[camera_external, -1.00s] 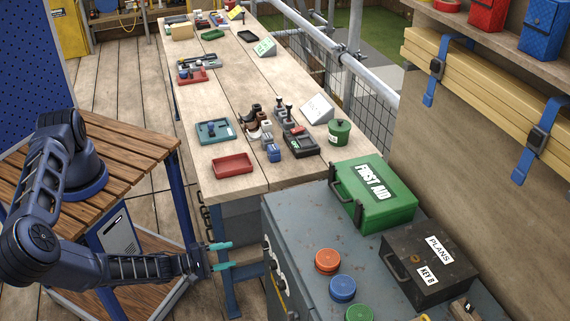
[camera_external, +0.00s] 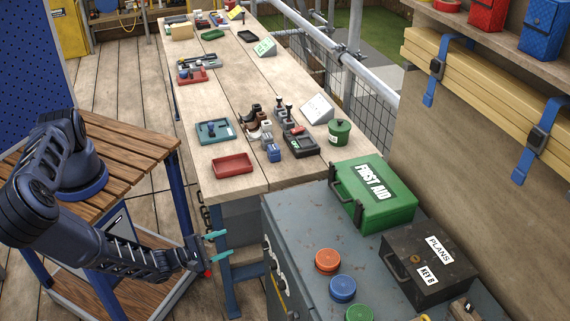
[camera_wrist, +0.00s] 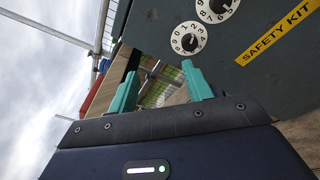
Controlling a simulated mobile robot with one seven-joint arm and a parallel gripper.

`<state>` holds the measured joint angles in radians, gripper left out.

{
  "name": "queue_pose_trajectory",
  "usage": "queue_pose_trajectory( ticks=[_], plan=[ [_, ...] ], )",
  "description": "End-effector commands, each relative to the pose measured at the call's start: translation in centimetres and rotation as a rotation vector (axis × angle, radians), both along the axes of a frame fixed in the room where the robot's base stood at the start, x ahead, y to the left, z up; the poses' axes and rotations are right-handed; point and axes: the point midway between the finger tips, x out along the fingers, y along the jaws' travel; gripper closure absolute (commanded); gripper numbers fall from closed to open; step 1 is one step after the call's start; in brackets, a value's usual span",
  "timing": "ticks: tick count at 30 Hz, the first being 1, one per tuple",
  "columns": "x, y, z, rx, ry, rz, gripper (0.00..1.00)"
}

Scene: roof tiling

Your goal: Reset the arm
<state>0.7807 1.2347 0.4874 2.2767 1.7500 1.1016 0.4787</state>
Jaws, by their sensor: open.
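My gripper (camera_external: 217,245) has teal fingers and is held low in front of the workbench's near end, left of the grey metal cabinet. Its fingers are apart with nothing between them. In the wrist view the two teal fingers of my gripper (camera_wrist: 160,90) also stand apart and empty. My arm folds down from its mount on the slatted wooden table (camera_external: 130,145) at the left.
The long workbench (camera_external: 205,160) carries a red tray (camera_external: 232,166), a teal tray (camera_external: 214,132) and small parts. The grey cabinet (camera_external: 290,215) holds a green first aid box (camera_external: 373,195), a black box (camera_external: 430,265) and coloured round lids. Dials (camera_wrist: 188,38) show close in the wrist view.

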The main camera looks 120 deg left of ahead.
Motion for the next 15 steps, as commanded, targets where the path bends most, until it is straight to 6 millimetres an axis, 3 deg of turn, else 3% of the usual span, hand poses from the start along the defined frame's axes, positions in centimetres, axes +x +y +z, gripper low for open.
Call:
queue_pose_trajectory(
  ticks=[15],
  plan=[
    [-2.4,1.1,9.6,-0.311,-0.350,0.378,0.50]
  ],
)
